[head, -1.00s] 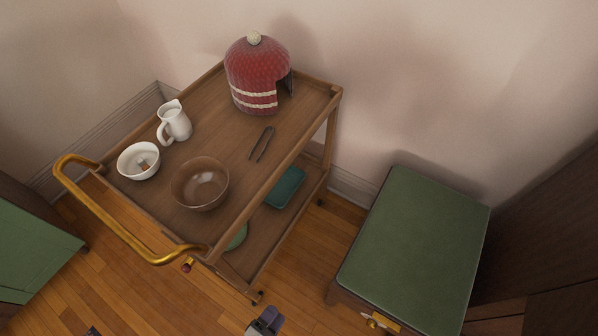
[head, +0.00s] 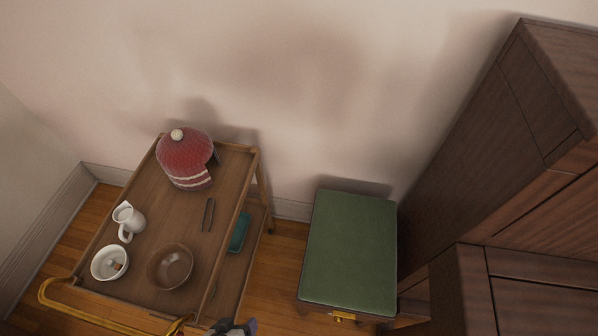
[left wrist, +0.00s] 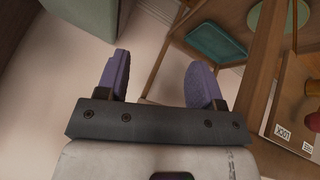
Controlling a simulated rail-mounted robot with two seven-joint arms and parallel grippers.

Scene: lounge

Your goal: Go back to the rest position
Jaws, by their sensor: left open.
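My left gripper (head: 232,327) shows at the bottom edge of the head view, just past the front right corner of the wooden trolley (head: 150,215). In the left wrist view its two purple fingers (left wrist: 158,80) stand wide apart with nothing between them. The fingers point at the pale wall and the trolley's frame, apart from the things on it. My right gripper is not in view.
On the trolley's top are a red domed tea cosy (head: 186,158), a white jug (head: 129,219), a white bowl (head: 109,263), a brown bowl (head: 170,266) and tongs (head: 208,214). A teal tray (head: 239,232) lies below. A green-topped stool (head: 350,250) and dark wood cabinet (head: 500,130) stand right.

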